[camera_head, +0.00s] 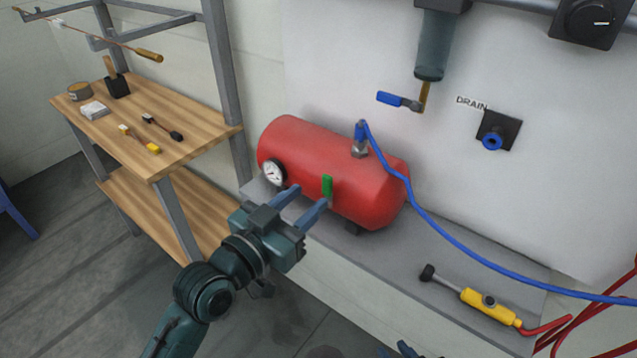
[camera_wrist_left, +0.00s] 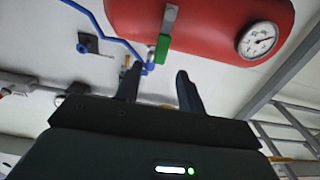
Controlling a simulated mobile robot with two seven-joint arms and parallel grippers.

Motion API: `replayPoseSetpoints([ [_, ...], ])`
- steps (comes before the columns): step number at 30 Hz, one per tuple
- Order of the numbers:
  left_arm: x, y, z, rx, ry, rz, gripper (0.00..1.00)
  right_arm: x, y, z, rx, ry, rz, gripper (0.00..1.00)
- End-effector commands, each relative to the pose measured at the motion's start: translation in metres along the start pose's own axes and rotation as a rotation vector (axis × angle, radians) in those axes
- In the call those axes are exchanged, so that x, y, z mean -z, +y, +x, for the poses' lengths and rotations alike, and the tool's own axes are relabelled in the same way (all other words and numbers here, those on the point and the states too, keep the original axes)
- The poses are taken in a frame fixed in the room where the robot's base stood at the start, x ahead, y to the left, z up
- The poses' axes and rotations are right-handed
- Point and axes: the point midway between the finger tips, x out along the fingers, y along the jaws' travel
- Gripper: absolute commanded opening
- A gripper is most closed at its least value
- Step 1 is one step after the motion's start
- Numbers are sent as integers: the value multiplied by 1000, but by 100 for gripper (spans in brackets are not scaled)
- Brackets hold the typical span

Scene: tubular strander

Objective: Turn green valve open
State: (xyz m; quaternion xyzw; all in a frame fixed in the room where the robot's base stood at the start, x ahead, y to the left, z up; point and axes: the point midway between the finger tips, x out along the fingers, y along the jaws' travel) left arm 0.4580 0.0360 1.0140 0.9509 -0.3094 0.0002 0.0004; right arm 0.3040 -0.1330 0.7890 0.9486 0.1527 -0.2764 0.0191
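The green valve handle (camera_head: 327,186) is a small upright tab on the front of the red tank (camera_head: 300,150). In the left wrist view the green handle (camera_wrist_left: 162,47) sits at the end of a grey stem on the tank. My left gripper (camera_head: 310,195) is open, with its fingers pointing at the tank just below and left of the handle. In the left wrist view the handle lies beyond and between the spread fingertips (camera_wrist_left: 158,73), seemingly not gripped. Only dark tips of my right gripper (camera_head: 405,349) show at the bottom edge.
A pressure gauge (camera_head: 274,172) is left of the handle. A blue hose (camera_head: 425,212) runs from the tank top to the right. The grey ledge (camera_head: 400,255) holds a yellow tool (camera_head: 489,304). A wooden workbench (camera_head: 185,130) stands left.

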Motion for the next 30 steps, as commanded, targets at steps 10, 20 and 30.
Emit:
replayPoseSetpoints([
  [10,0,0,44,1,0,1,39,-2,4,2,-9,-13,-2,26],
  [20,-1,0,47,0,-1,1,39,-1,4,2,-10,-11,-3,26],
  [30,-1,0,46,1,-1,1,11,1,5,1,-9,-7,-5,26],
])
